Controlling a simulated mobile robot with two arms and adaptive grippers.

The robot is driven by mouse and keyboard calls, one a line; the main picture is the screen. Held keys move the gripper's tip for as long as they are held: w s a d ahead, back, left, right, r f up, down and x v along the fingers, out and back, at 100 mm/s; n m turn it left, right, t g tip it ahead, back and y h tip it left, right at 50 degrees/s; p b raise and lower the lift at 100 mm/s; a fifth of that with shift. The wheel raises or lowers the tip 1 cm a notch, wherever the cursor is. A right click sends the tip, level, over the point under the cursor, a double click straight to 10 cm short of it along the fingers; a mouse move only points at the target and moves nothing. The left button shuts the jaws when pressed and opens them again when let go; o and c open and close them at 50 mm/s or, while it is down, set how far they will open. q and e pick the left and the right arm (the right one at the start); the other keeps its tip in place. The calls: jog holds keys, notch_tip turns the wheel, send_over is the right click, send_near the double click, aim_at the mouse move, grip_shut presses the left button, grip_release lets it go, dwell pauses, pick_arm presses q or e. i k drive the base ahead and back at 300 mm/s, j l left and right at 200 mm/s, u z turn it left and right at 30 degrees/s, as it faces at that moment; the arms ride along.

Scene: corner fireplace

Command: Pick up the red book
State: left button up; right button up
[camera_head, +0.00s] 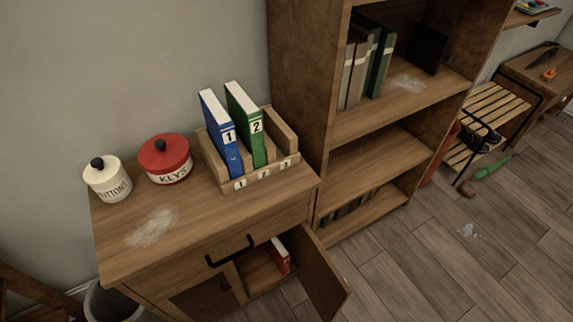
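The red book (279,255) stands inside the lower compartment of the wooden cabinet (192,223), near its right side. Only its upper part shows, with a pale edge. The cabinet door (320,277) hangs open to the right of the compartment. On the cabinet top, a wooden holder (262,175) carries a blue book (220,134) marked 1 and a green book (244,124) marked 2. Its slot marked 3 is empty. Neither of my grippers is in view.
A white canister (107,183) and a red-lidded keys canister (167,166) stand on the cabinet top. A tall bookshelf (303,104) adjoins the cabinet on the right. A slatted rack (498,108) stands farther right. The floor (430,262) in front is mostly clear.

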aim_at(277, 252)
jog(key=k+l+u, duration=0.15)
jog(key=k+l, duration=0.15)
jog(key=k, duration=0.15)
jog(key=k+l+u, duration=0.2)
jog(key=k, duration=0.25)
jog(key=k+l+u, duration=0.15)
jog(key=k, duration=0.3)
